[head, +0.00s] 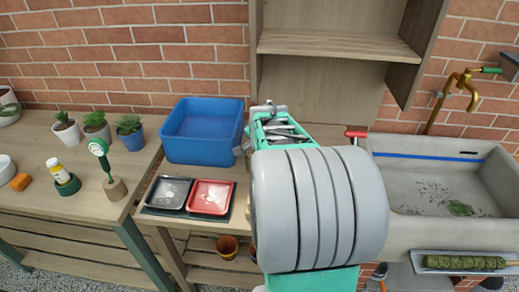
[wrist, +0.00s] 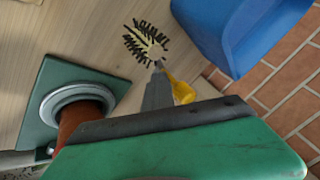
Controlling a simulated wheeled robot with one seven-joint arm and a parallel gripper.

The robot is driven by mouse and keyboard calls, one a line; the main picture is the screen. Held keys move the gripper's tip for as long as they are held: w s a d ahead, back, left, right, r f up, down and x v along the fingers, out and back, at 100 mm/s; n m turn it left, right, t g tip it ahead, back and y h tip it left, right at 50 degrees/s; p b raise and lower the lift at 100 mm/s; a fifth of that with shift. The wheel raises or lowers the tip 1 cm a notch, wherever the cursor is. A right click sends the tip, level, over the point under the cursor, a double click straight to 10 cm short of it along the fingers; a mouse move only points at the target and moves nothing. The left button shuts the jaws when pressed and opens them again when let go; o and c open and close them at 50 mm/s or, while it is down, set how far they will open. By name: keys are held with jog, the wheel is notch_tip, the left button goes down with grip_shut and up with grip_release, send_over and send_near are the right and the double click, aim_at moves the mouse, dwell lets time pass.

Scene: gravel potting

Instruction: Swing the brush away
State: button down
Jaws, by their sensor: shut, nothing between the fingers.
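The brush shows in the wrist view as a fan of black bristles (wrist: 147,42) around a pale middle, over the wooden bench top. A yellow piece (wrist: 180,90) shows just below the bristles; I cannot tell if it is the brush's handle. My gripper (wrist: 158,68) is shut and empty, its grey tip close below the bristles; I cannot tell if they touch. In the head view my gripper (head: 281,130) is mostly behind my arm, and I cannot make out the brush there.
A blue bin (head: 203,130) stands left of my gripper and shows at the upper right in the wrist view (wrist: 235,35). A green plate (wrist: 60,100) with a grey ring and brown post is at left. A red tray (head: 211,197) and a sink (head: 440,185) flank my arm.

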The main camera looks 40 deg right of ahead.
jog(key=s+a+r, duration=0.4)
jog(key=s+r, duration=0.4)
jog(key=shift+s+b, duration=0.25)
jog(key=shift+b, duration=0.05)
